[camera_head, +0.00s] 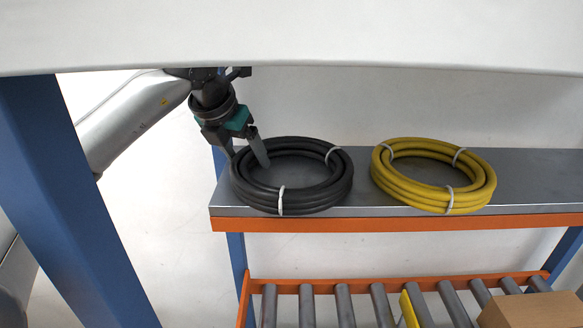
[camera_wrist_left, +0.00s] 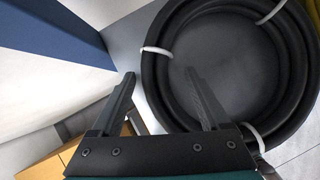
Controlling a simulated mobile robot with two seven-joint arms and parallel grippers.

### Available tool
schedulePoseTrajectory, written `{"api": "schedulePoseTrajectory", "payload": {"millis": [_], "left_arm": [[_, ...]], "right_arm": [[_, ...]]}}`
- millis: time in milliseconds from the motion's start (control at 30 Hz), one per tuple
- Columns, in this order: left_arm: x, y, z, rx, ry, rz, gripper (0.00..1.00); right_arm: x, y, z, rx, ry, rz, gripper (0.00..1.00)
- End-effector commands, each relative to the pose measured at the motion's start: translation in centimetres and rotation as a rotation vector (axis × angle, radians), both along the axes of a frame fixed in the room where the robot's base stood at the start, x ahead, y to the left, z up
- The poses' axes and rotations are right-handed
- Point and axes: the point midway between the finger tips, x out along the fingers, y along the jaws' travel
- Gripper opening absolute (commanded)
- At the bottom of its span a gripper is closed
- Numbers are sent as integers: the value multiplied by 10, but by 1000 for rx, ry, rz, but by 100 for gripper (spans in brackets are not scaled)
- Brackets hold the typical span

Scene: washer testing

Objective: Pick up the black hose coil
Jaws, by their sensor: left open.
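The black hose coil (camera_head: 325,196) lies flat on the grey shelf (camera_head: 360,209), bound with white ties. My left gripper (camera_head: 249,158) is open at the coil's left side, one finger over the inside of the ring and the other outside its left edge. In the left wrist view the coil (camera_wrist_left: 163,82) fills the right side, and the open fingers of the left gripper (camera_wrist_left: 162,108) straddle its near band. I cannot tell whether the fingers touch the hose. The right gripper is not in view.
A yellow hose coil (camera_head: 483,190) lies on the same shelf to the right. The shelf has an orange front edge (camera_head: 400,224). Below are grey rollers (camera_head: 308,305) and a cardboard box (camera_head: 530,311). A blue post (camera_head: 60,190) stands at left, and a white surface spans the top.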

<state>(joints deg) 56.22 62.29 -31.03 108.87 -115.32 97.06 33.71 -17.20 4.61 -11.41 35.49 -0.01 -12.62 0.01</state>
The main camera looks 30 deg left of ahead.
Motion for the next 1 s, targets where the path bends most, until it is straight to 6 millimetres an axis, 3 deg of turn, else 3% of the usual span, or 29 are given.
{"api": "schedulePoseTrajectory", "payload": {"millis": [300, 1000], "left_arm": [[2, 0, -4, 0, 1, 0, 77], [2, 0, -4, 0, 0, 0, 0]], "right_arm": [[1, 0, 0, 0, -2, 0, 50], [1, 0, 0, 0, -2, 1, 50]]}}
